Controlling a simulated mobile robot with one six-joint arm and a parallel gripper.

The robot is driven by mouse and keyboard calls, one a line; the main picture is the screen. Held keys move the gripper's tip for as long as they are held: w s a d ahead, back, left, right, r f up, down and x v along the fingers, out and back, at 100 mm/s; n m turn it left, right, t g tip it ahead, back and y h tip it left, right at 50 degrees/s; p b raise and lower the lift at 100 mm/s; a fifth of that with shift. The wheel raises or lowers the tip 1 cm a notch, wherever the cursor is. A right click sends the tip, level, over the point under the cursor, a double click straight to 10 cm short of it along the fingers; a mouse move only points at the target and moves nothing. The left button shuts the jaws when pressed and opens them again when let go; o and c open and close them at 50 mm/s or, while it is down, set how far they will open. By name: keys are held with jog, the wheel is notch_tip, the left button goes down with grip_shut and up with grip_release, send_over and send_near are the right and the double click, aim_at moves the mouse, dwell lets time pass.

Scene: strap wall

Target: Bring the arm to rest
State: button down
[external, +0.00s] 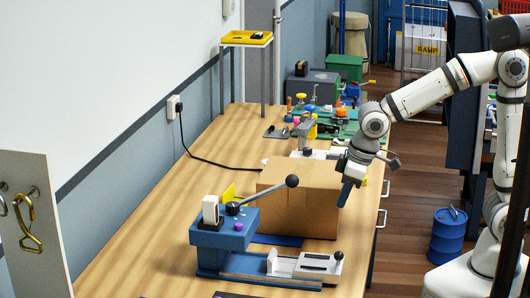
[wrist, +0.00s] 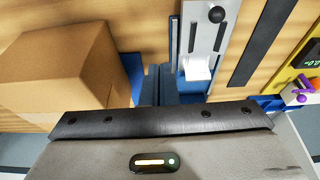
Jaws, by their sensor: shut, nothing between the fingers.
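My white arm reaches in from the right in the external view. My gripper (external: 345,192) points down at the right side of a cardboard box (external: 290,207), near the right edge of the workbench. Its blue fingers are shut and hold nothing. In the wrist view the gripper fingers (wrist: 161,84) show closed together above my wrist housing. The cardboard box (wrist: 62,68) is at the left there, apart from the fingers in that view. Whether the fingers touch the box cannot be told from the external view.
A blue machine with a black-knobbed lever (external: 228,235) stands in front of the box, beside a white slide fixture (external: 305,265). Tools and small parts crowd the back of the wooden bench (external: 150,252). A blue drum (external: 447,236) stands on the floor at right.

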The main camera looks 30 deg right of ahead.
jog(key=w+d+r+m, duration=0.1)
jog(key=w+d+m, duration=0.25)
jog(key=d, duration=0.75)
jog(key=s+d+m+h, duration=0.1)
jog(key=s+d+m, duration=0.2)
jog(key=d, duration=0.9)
jog(key=s+d+m+h, duration=0.1)
jog(key=s+d+m, duration=0.2)
jog(key=d, duration=0.8)
jog(key=shift+d+f, duration=0.4)
jog(key=shift+f, duration=0.05)
jog(key=c, duration=2.1)
grip_release()
